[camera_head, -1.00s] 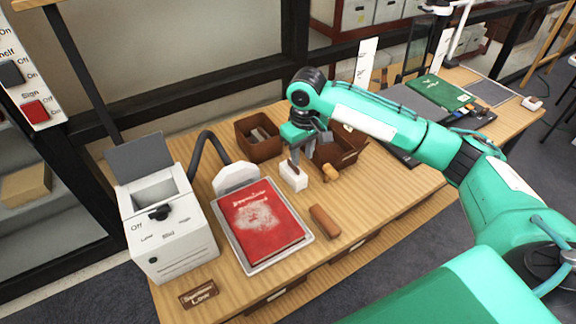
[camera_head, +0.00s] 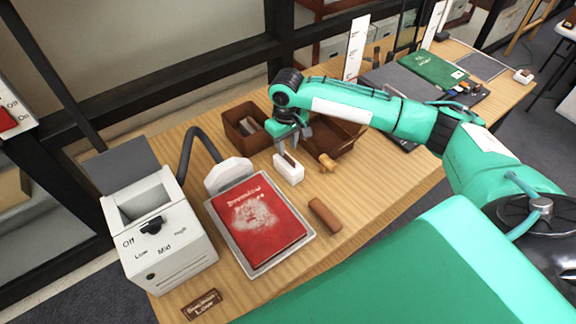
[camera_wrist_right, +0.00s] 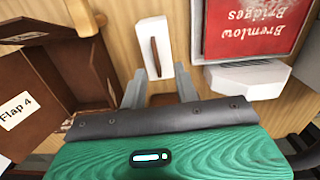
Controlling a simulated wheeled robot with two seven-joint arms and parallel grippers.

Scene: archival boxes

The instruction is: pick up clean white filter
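A small white block (camera_head: 289,172) with a dark slot or strip on top stands on the wooden table, right of the extraction hood's hose. It looks like the clean white filter, and it also shows in the right wrist view (camera_wrist_right: 153,55). My right gripper (camera_head: 288,149) is over the block's back end in the head view. In the wrist view its two fingers (camera_wrist_right: 160,76) are spread, with the block's near end around the gap between them. I cannot tell whether they touch it. My left gripper is not in view.
A white machine (camera_head: 166,239) with a dial stands at left. A red book (camera_head: 257,222) lies on a grey tray, beside a white nozzle (camera_head: 229,174). Brown boxes (camera_head: 247,139) (camera_wrist_right: 38,104) stand behind and beside the block. A brown bar (camera_head: 324,214) lies in front.

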